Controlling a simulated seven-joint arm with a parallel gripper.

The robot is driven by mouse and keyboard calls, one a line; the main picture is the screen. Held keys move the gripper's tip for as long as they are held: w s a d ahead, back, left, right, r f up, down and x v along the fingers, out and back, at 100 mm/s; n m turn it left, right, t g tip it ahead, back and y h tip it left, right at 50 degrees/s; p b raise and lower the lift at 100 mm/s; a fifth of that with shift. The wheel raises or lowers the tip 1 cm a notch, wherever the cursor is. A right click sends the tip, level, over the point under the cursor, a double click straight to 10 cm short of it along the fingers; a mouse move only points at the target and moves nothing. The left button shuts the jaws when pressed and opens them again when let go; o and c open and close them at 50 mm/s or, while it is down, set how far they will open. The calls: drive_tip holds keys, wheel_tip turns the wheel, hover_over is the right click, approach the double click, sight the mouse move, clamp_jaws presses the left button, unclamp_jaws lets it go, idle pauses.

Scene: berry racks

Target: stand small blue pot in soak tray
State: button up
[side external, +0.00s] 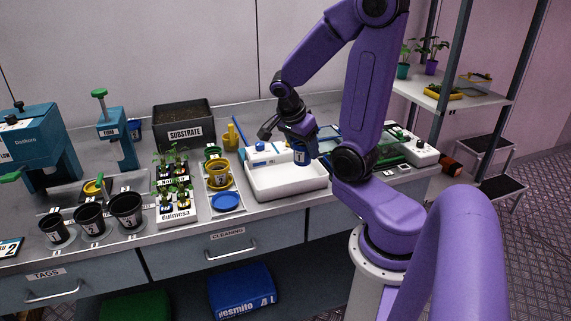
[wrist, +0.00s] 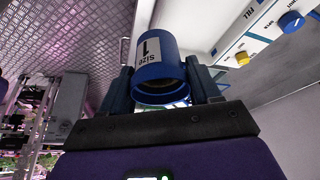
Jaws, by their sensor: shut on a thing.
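The small blue pot (wrist: 158,80) has a white label reading "size 1". In the wrist view it sits between the fingers of my gripper (wrist: 163,88), which is shut on it. In the side view the pot (side external: 301,156) hangs below my gripper (side external: 300,143), over the right part of the white soak tray (side external: 262,193). I cannot tell from this angle how high the pot is above the tray floor. The tray is a shallow white basin and its visible inside looks empty. A white edge of the tray shows in the wrist view.
A white control unit with a blue knob (side external: 260,147) stands behind the tray. Left of it are yellow pots (side external: 220,174), a blue saucer (side external: 226,201) and the seedling racks (side external: 178,210). A black substrate bin (side external: 184,125) is further back. A glass-topped unit (side external: 400,146) lies right, partly behind my arm.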

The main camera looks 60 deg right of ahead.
drive_tip(key=w+d+f, duration=0.1)
drive_tip(key=w+f, duration=0.1)
drive_tip(key=w+d+f, duration=0.2)
drive_tip(key=w+f, duration=0.1)
drive_tip(key=w+d+f, duration=0.2)
drive_tip(key=shift+w+f, duration=0.2)
drive_tip(key=shift+f, duration=0.1)
drive_tip(key=shift+d+f, duration=0.1)
drive_tip(key=shift+f, duration=1.5)
drive_tip(key=shift+f, duration=0.2)
drive_tip(key=o, duration=1)
drive_tip(key=shift+o, duration=0.2)
drive_tip(key=shift+r, duration=0.1)
